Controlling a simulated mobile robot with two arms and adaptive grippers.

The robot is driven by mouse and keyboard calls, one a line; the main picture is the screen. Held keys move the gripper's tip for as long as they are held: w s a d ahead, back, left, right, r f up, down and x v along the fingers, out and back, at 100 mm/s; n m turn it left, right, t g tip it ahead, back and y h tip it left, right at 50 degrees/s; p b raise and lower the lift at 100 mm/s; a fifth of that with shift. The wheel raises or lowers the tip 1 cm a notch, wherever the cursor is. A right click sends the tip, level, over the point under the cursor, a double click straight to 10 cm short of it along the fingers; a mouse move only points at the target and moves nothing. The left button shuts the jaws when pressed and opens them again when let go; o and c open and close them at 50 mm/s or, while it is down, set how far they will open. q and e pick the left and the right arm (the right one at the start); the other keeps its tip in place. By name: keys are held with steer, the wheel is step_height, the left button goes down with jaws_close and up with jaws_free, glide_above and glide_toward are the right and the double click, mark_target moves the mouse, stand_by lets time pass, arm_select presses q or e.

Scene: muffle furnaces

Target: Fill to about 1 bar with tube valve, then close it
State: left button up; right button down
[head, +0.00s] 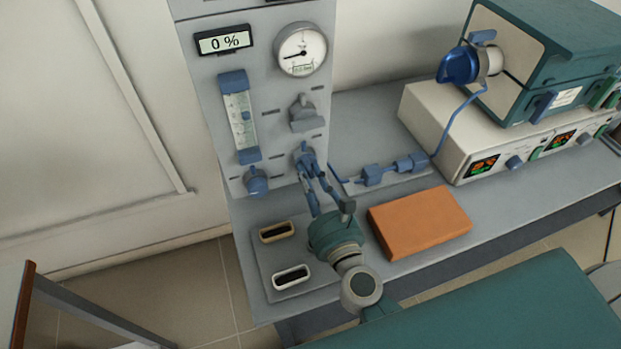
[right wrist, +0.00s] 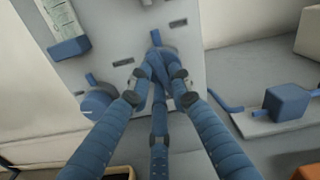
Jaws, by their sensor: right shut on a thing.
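My right gripper (head: 310,172) reaches up to the grey panel and is shut on a blue valve knob (head: 303,152) low on its right side. In the right wrist view the fingers (right wrist: 158,68) meet at the knob (right wrist: 156,40), and they partly hide it. The round pressure gauge (head: 301,50) is at the panel's top right; its dark needle points left, and its scale is too small to read. I cannot tell from labels which control is the tube valve. My left gripper is not in view.
The panel also has a display reading 0 % (head: 223,40), a flowmeter (head: 240,116), a grey handle (head: 305,114) and another blue knob (head: 256,181). An orange brick (head: 420,222) lies right of my wrist. Two small trays (head: 291,277) sit left. A furnace (head: 550,55) stands right.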

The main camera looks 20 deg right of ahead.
steer(key=shift+r+m, duration=0.1)
steer(key=shift+m, duration=1.2)
steer(key=shift+b, duration=0.3)
steer(key=c, duration=1.6)
jaws_free()
steer(key=shift+o, duration=0.2)
steer(key=shift+s, duration=0.5)
steer(key=s, duration=1.1)
steer(key=shift+d, duration=0.2)
